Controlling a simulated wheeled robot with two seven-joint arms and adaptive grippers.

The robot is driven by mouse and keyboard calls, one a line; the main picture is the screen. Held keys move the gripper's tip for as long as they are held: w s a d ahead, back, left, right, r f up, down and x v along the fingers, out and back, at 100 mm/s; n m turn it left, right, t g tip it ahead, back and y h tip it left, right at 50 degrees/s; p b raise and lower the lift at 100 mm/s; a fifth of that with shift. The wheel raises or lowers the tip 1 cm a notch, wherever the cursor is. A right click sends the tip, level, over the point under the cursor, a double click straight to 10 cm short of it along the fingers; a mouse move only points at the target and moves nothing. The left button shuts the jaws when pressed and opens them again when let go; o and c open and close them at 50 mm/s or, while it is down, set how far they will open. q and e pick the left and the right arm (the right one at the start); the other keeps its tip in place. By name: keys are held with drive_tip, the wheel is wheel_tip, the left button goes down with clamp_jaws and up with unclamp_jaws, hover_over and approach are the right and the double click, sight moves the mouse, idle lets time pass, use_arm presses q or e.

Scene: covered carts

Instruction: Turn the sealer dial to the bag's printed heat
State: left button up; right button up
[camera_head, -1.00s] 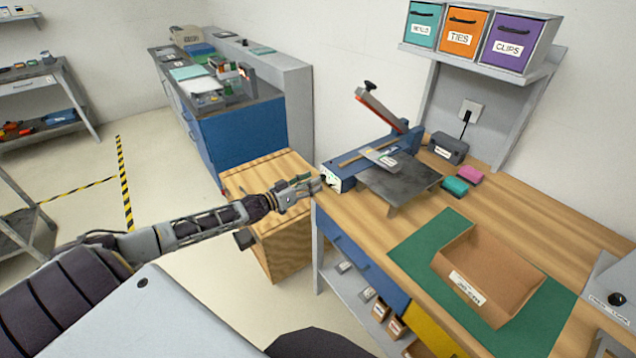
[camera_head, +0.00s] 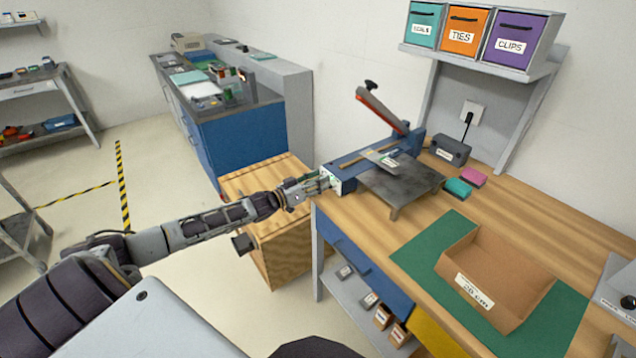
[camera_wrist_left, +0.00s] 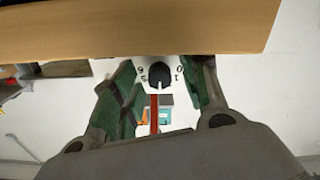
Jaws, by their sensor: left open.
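The sealer (camera_head: 352,168) is a blue bar unit at the bench's left end, with its red-and-grey lever raised. Its white end panel (camera_head: 335,181) faces my left gripper (camera_head: 322,184). The dial (camera_wrist_left: 160,75) shows in the left wrist view as a dark round knob with a light pointer mark and printed digits around it. My left gripper (camera_wrist_left: 163,88) is open, with its green-padded fingers on either side of the dial; contact cannot be told. A grey bag with a white label (camera_head: 381,158) lies across the sealer, its print too small to read. My right gripper is not in view.
A dark stand (camera_head: 400,187) adjoins the sealer. Behind are a grey box (camera_head: 450,150) and teal and pink blocks. A cardboard tray (camera_head: 497,275) sits on a green mat (camera_head: 420,250). A wooden crate (camera_head: 262,178) stands below my left arm.

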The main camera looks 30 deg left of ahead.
use_arm(q)
clamp_jaws()
